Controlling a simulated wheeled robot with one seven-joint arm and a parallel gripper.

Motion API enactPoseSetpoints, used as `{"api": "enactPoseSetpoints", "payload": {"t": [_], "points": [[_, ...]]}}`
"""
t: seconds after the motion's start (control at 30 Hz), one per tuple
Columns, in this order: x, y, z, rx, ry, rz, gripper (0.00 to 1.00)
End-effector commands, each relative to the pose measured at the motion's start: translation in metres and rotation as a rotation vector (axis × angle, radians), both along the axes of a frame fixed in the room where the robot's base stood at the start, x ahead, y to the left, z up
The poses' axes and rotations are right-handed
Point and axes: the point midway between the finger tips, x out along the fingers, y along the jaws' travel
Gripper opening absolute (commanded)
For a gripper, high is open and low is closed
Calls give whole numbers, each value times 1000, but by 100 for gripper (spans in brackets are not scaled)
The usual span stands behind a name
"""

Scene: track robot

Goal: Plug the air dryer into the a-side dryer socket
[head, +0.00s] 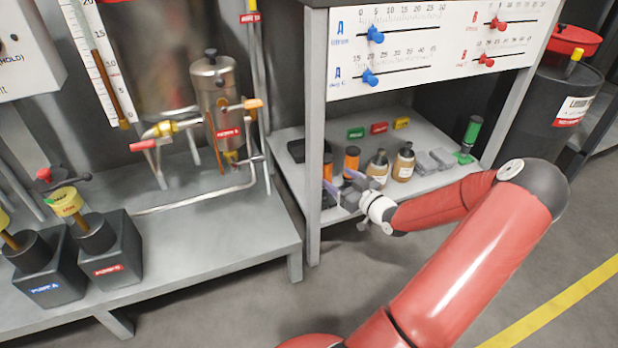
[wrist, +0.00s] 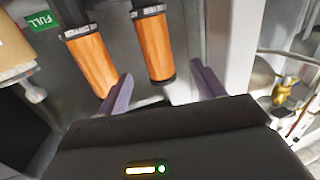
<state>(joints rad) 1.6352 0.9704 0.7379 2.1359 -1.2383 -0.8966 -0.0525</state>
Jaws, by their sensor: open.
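Two orange cylinders with dark ends stand on the lower shelf: one at the left post (head: 327,170) and one to its right (head: 352,160). They fill the upper wrist view as a left cylinder (wrist: 90,60) and a right cylinder (wrist: 154,48). A green cylinder (head: 472,132) stands on a green base at the shelf's right end. I cannot tell which is the air dryer. My gripper (head: 345,188) is open at the shelf's front. In the wrist view its fingertips (wrist: 160,85) lie either side of the right orange cylinder, with nothing gripped. I cannot identify the a-side dryer socket.
Two brown bottles (head: 403,163) and clear blocks (head: 428,162) stand on the shelf. The grey frame post (head: 314,140) is close left of my gripper. A slider panel (head: 430,45) hangs above. A bench with two pumps (head: 105,250) and a steel tank (head: 215,95) is left.

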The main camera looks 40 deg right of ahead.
Motion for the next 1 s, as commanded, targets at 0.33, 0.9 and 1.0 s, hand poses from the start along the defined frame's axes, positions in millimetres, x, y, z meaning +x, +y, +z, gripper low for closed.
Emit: {"api": "enactPoseSetpoints", "payload": {"t": [0.33,0.9,1.0], "points": [[16,-6,5,15,-67,-10,68],[72,-7,13,16,-63,-12,68],[72,-7,13,16,-63,-12,68]]}}
